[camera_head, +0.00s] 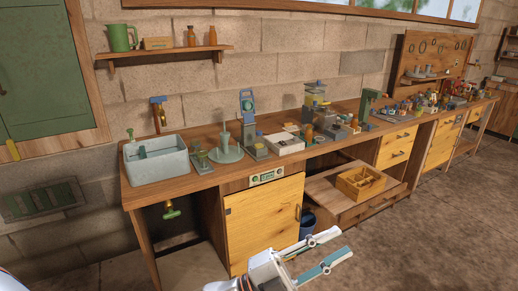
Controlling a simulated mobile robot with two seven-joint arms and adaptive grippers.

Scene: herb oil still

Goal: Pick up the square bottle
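I cannot make out for sure which thing is the square bottle. Two small brown bottles (191,36) stand on the wall shelf, the right one with an orange-brown body (212,35). More small vessels stand on the long workbench, too small to tell apart. My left gripper (344,243) is at the lower middle, in front of the bench and apart from it. Its two fingers are spread and nothing is between them. My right gripper is not in view.
The wooden workbench (200,183) runs from left to far right, crowded with tools. A grey sink (158,168) is at its left end. The floor (440,230) at right is clear.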

